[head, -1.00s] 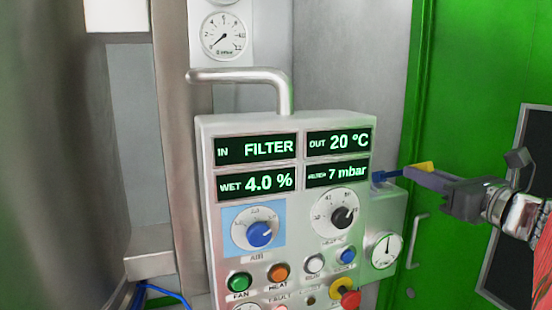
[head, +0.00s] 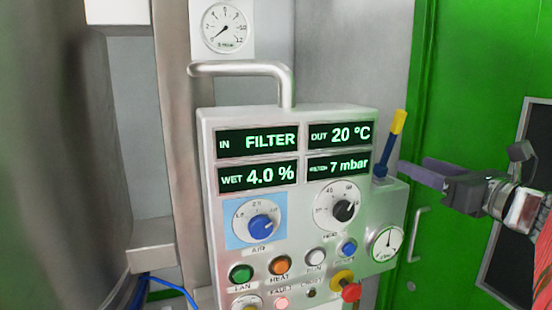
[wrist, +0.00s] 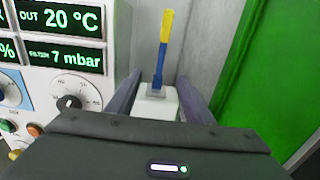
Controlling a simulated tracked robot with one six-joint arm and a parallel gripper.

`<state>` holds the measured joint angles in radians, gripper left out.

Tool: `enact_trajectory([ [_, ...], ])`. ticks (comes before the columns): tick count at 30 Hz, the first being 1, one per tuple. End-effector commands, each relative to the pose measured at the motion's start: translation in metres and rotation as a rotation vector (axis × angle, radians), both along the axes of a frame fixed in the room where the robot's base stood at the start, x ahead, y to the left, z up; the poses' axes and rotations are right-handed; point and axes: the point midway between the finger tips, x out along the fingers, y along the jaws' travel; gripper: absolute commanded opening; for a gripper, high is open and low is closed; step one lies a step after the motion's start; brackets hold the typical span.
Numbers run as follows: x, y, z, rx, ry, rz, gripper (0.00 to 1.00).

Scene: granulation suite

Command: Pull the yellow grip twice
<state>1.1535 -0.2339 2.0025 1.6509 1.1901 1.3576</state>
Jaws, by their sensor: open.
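The yellow grip (head: 398,121) tops a blue lever that stands nearly upright on a grey box at the panel's right side. It also shows upright in the wrist view (wrist: 167,27). My gripper (head: 408,168) is open and empty, to the right of the lever and lower than the grip in the head view. In the wrist view, my two fingers (wrist: 158,88) are spread, with the lever's blue lower part showing between and beyond them. I see no contact with the lever.
The control panel (head: 290,122) reads FILTER, 20 °C, 4.0 % and 7 mbar, with knobs and buttons below. A metal pipe handle (head: 240,70) rises behind it. A small dial gauge (head: 385,243) sits under the lever. A green door (head: 455,60) stands at right.

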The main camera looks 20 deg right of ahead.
Motion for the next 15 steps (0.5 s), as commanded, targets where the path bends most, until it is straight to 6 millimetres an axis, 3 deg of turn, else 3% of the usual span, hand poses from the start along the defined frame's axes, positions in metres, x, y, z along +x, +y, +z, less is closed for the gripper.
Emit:
enact_trajectory([
  [8, -0.002, 0.0, 0.0, 0.0, 0.0, -0.001, 0.47],
  [15, -0.02, -0.002, 0.0, -0.001, 0.0, -0.003, 0.47],
])
